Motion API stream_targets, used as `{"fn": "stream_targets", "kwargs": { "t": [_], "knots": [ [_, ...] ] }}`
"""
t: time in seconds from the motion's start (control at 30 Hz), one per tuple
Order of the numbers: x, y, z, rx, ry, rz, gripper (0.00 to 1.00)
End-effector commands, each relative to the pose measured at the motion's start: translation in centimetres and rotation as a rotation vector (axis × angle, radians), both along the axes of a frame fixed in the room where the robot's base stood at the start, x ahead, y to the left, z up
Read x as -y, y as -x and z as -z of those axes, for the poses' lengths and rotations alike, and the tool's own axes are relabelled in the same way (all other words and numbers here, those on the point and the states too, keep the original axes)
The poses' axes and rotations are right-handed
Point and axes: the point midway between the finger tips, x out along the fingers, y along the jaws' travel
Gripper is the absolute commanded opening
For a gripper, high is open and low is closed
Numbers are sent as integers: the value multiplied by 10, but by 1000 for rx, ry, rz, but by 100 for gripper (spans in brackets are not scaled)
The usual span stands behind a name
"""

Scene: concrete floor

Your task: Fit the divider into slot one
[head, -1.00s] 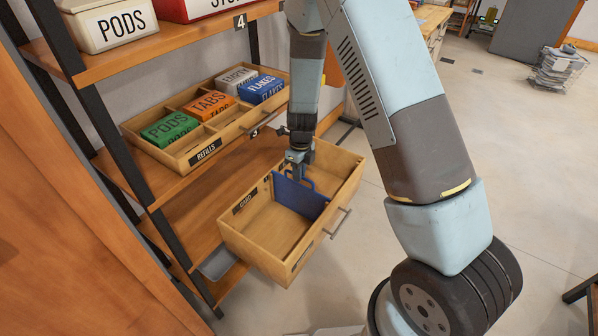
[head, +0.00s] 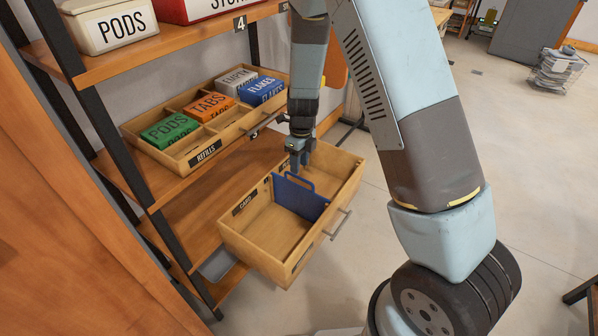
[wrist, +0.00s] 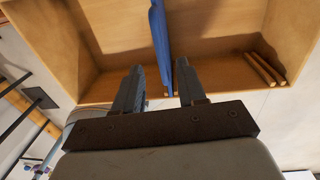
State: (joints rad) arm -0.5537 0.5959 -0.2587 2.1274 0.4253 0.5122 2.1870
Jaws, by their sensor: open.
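The blue divider (head: 299,197) with a handle cut-out stands upright across the open wooden drawer (head: 262,262), splitting its inside into two parts. In the wrist view the divider (wrist: 159,38) shows edge-on. My gripper (head: 300,166) is open and empty just above the divider's handle, apart from it. In the wrist view its two fingers (wrist: 158,72) are spread on either side of the divider's line. A pair of wooden ribs (wrist: 260,70) marks a slot to the right on the drawer wall. The divider's lower edge in its slot cannot be seen clearly.
A tray marked REFILLS (head: 192,163) with several labelled boxes sits on the shelf behind the drawer. A PODS bin (head: 108,24) stands on the shelf above. The concrete floor (head: 480,130) to the right is largely clear.

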Motion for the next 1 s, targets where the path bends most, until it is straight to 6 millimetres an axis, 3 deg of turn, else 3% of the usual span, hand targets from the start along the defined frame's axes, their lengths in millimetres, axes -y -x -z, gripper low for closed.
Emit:
{"fn": "stream_targets", "kwargs": {
  "t": [0.2,0.4,0.6,1.0],
  "knots": [
    [1,-3,-44,3,-1,-1,41],
    [3,-5,-73,2,-1,0,41],
    [4,-5,-85,0,0,0,41],
    [4,-5,-86,-1,1,0,41]
  ]
}}
